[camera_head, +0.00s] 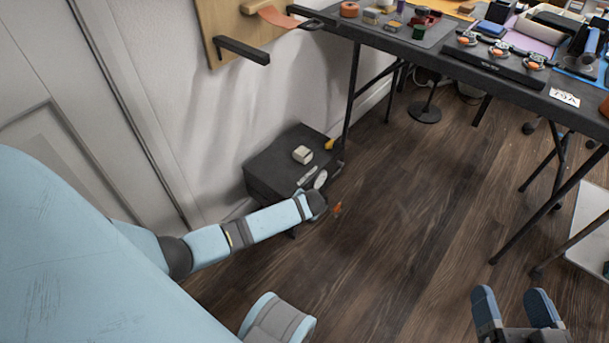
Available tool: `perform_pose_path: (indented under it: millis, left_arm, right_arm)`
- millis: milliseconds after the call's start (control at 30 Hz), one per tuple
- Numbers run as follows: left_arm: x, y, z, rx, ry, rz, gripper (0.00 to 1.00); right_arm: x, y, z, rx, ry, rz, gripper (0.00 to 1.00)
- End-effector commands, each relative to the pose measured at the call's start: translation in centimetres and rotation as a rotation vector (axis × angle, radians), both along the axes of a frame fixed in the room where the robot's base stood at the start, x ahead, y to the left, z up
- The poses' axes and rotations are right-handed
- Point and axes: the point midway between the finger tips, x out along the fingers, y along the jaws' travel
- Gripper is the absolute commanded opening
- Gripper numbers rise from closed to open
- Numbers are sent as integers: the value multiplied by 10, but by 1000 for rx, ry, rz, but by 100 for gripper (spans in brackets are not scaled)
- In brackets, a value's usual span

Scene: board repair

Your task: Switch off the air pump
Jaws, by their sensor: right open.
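A dark box-shaped unit (278,160) stands on the floor against the wall. It appears to be the air pump, though no label can be read. A pale block (302,154) lies on its top, and a small yellow part (329,144) shows at its right edge. A round pale disc (320,180) shows near its front corner. My left arm reaches in from the left and its dark end (315,205) is just in front of that corner; the left fingers cannot be made out. A switch cannot be made out. My right gripper (515,302) is open and empty at the lower right, far from the unit.
A dark folding table (445,63) with tools and parts stands at the upper right, its legs reaching the floor. A wooden board (228,22) hangs on the wall. A small orange thing (337,209) shows by my left arm's end. The middle floor is clear.

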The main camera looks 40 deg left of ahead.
Motion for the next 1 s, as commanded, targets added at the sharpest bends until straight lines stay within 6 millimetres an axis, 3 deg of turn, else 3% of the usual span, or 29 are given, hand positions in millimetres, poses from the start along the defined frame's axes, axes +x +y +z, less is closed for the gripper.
perform_pose_path:
  millis: [500,933,1000]
  left_arm:
    - [0,2,17,3,0,1,0]
    - [0,2,16,3,0,1,0]
    - [0,2,17,3,0,1,0]
  right_arm:
    - [2,0,23,0,-12,0,77]
    - [1,1,20,23,10,8,77]
    - [-9,7,1,72,102,-4,77]
